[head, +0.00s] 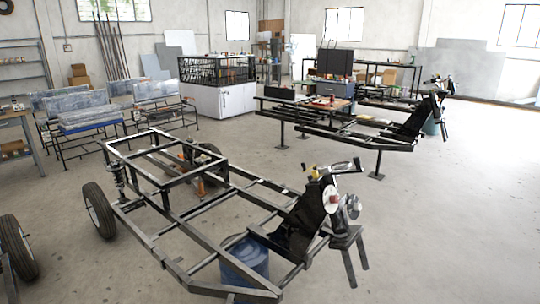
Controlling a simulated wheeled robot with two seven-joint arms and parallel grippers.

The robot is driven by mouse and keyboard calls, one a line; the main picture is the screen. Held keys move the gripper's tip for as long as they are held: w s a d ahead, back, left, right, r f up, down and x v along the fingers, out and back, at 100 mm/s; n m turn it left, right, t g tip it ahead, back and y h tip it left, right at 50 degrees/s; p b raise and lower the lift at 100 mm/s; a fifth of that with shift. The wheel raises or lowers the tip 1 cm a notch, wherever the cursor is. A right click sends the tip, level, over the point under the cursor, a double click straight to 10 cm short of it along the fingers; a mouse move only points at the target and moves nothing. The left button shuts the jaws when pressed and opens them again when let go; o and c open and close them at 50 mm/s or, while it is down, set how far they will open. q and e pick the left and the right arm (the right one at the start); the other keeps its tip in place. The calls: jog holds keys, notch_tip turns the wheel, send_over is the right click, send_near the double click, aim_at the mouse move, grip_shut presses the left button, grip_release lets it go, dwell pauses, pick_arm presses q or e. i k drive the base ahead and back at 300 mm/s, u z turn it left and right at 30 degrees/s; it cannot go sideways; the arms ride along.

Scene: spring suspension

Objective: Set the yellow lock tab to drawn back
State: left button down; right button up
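A small yellow spot (314,171) shows near the handlebar at the front of the nearest vehicle frame (190,244). It is too small to tell whether it is the yellow lock tab or how it is set. A spring suspension unit (117,174) stands beside the left rear wheel of this frame. Neither of my grippers is in view.
A blue drum (244,262) stands under the near frame. A second frame (340,125) stands on supports behind. Grey floor (440,220) is clear at the right.

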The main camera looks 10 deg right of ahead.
aim_at(315, 173)
jog(key=u, duration=0.1)
jog(key=i, duration=1.15)
jog(key=z, duration=1.2)
jog(key=i, duration=0.75)
jog(key=z, duration=0.7)
